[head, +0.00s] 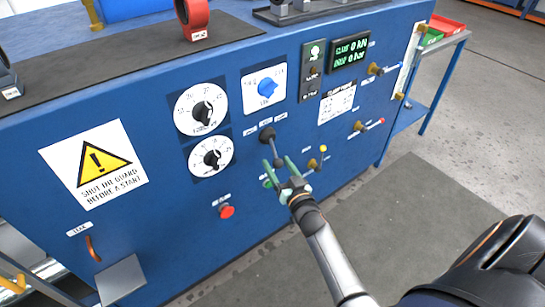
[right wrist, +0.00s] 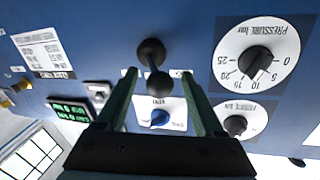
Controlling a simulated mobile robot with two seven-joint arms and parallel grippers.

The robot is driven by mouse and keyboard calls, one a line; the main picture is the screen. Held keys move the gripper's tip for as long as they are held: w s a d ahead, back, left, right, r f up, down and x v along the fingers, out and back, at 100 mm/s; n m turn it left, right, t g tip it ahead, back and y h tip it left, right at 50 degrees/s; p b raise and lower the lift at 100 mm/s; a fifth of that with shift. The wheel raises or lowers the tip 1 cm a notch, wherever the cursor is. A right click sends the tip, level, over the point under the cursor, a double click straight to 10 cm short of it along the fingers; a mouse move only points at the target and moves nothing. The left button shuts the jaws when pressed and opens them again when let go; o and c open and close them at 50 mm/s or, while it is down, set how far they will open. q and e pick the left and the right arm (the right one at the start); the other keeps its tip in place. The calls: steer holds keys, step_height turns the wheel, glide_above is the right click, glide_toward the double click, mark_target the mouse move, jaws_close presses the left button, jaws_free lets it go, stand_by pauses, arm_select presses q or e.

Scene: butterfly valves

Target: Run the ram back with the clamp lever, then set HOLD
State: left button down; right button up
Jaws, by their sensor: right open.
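The clamp lever, a black stick with a ball end, stands out of the blue panel; its round base (head: 267,135) shows in the head view. In the right wrist view its ball (right wrist: 158,84) lies between my right gripper's (right wrist: 157,75) fingers. The right gripper (head: 277,160) is open around the ball end; I cannot tell whether a finger touches it. A blue selector knob (head: 267,88) sits on a white plate above the lever, and also shows in the right wrist view (right wrist: 160,118). Its position words are too small to read surely. My left gripper is not in view.
Two black pressure dials (head: 202,112) (head: 212,158) are left of the lever. A green-lettered display (head: 350,54) is upper right, seemingly showing zeros. A red button (head: 227,211) is below.

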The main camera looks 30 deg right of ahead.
steer(key=shift+w, duration=0.3)
jaws_close()
stand_by(0.5)
steer(key=shift+r, duration=0.1)
stand_by(0.8)
